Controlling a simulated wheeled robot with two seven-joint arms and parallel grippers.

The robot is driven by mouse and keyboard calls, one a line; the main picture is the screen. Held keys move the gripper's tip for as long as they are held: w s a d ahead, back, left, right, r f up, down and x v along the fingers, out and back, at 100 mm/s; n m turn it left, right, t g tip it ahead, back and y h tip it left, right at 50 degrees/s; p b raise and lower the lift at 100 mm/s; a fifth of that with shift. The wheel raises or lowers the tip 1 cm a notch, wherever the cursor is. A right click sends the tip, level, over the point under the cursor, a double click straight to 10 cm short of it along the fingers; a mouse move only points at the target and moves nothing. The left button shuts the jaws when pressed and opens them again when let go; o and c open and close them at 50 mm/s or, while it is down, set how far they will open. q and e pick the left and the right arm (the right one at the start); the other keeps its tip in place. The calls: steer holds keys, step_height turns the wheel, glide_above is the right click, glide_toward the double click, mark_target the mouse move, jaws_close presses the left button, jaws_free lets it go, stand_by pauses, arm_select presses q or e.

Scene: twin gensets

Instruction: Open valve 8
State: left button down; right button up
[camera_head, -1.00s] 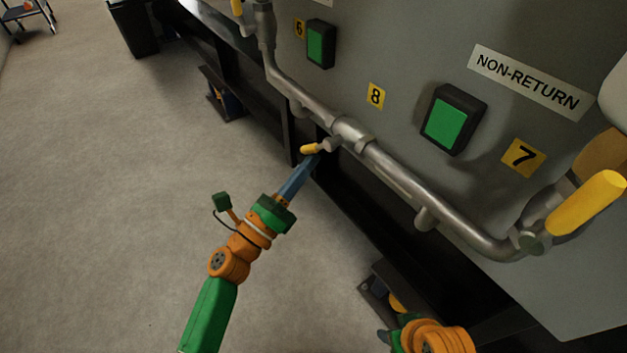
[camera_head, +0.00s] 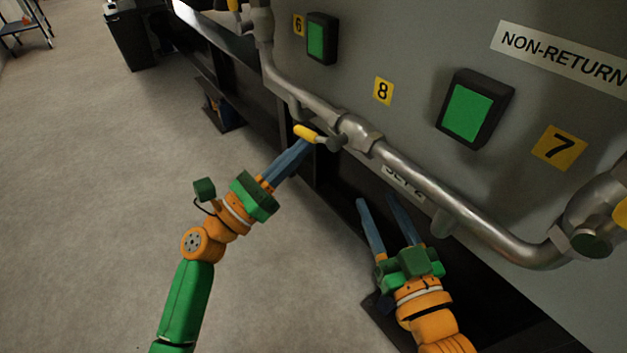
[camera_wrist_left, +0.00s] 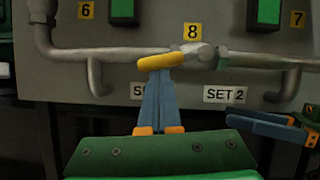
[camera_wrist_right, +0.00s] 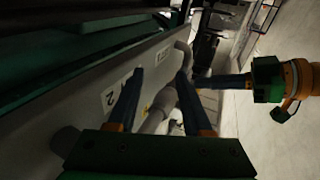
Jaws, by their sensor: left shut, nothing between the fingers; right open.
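Valve 8 sits on the steel pipe below the yellow "8" label (camera_head: 383,91). Its yellow lever (camera_head: 306,133) sticks out to the left from the valve body (camera_head: 335,143). In the left wrist view the lever (camera_wrist_left: 160,61) lies almost level, along the pipe. My left gripper (camera_head: 303,146) is shut with nothing between its fingers, and its tips are at the lever, seemingly touching it from below. My right gripper (camera_head: 380,202) is open and empty, below the pipe and right of the left gripper. In the right wrist view its two fingers (camera_wrist_right: 158,80) are apart.
The steel pipe (camera_head: 455,222) runs along the grey panel to the valve at label "7" (camera_head: 559,148). Green-faced boxes (camera_head: 466,111) stick out from the panel. A dark base frame (camera_head: 340,205) lies below. Open floor (camera_head: 90,190) is at the left.

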steer(key=shift+s+a+r+t+y, duration=0.15)
steer(key=shift+r+t, duration=0.4)
steer(key=shift+r, duration=0.35)
steer(key=shift+s+a+r+t+y, duration=0.15)
steer(key=shift+r+t, duration=0.4)
steer(key=shift+r, duration=0.35)
steer(key=shift+w, duration=0.1)
